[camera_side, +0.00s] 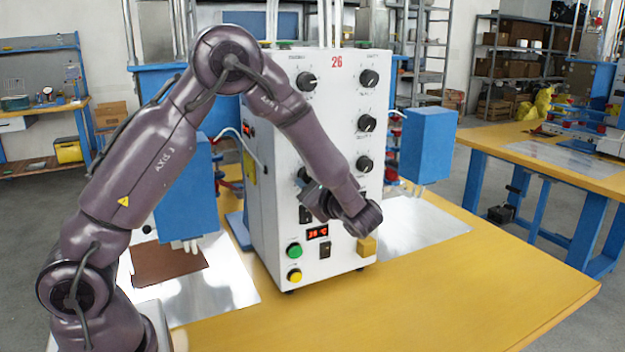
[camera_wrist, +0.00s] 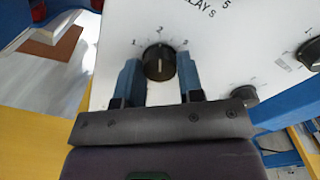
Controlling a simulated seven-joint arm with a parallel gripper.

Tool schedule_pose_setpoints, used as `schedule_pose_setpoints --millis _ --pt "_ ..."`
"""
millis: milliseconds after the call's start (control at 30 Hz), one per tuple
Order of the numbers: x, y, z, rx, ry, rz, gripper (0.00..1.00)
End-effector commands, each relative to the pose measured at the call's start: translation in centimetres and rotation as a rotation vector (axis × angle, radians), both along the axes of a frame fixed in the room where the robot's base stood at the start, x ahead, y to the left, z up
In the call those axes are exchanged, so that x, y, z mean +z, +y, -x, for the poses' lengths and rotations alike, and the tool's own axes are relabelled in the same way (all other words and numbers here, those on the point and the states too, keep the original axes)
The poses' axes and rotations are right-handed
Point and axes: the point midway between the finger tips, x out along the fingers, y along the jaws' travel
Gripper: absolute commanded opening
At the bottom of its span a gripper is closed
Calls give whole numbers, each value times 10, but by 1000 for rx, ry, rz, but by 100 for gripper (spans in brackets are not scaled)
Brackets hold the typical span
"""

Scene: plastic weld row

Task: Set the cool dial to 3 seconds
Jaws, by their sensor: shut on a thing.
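A black dial (camera_wrist: 159,65) with a white pointer line sits on the white front panel of the machine. In the wrist view the numbers 1, 2 and 3 run around its top, and the pointer is upward, near the 2. My gripper (camera_wrist: 158,58) has its two blue fingers on either side of this dial and is shut on it. In the side view my gripper (camera_side: 310,194) is against the lower left of the panel, and the dial (camera_side: 303,174) is mostly hidden behind it. The dial's own name label cannot be read.
The white machine (camera_side: 285,215) carries several other black dials, such as the top right one (camera_side: 369,77). The yellow table (camera_side: 470,285) is clear at the front right.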

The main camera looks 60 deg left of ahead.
Motion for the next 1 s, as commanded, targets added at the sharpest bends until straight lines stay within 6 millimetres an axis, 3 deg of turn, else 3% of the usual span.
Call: schedule_pose_setpoints --millis 367,1000 --pt "0 -1 0 -2 177 0 11" --pt "-1 -2 0 -4 735 0 11"
